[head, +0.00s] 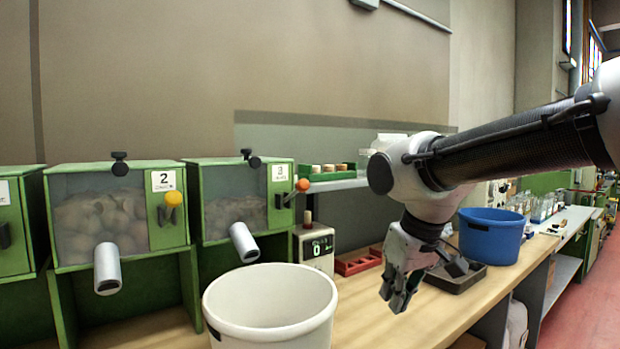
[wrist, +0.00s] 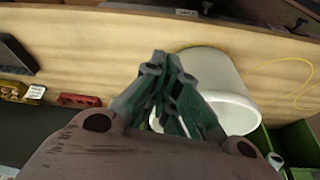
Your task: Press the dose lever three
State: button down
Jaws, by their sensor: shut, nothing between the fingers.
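Dispenser 3 (head: 207,175) is a green box with a clear front, a metal spout (head: 244,242) and a "3" label (head: 280,173). Its dose lever (head: 303,185) is a dark arm with an orange knob on the box's right side. My gripper (head: 393,300) is shut and empty, pointing down over the bench, to the right of the lever and lower in the picture. In the wrist view my gripper's fingers (wrist: 163,62) are together, with the white bucket beside them; the lever cannot be made out there.
The white bucket (head: 270,278) stands in front of dispenser 3. Dispenser 2 (head: 165,238) with a yellow knob stands left.

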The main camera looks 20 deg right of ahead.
jog(key=w+d+r+m+g, duration=0.1)
jog(key=w+r+m, duration=0.2)
jog(key=w+r, duration=0.85)
jog(key=w+r+m, duration=0.2)
jog(key=w+r, duration=0.5)
jog(key=w, duration=0.9)
jog(key=w+r+m, duration=0.4)
jog(key=r, duration=0.3)
jog(key=s+r+m+g, duration=0.1)
jog(key=s+r+m, duration=0.4)
jog(key=r+m, duration=0.1)
jog(key=shift+r+m, duration=0.4)
jog(key=shift+r, duration=0.05)
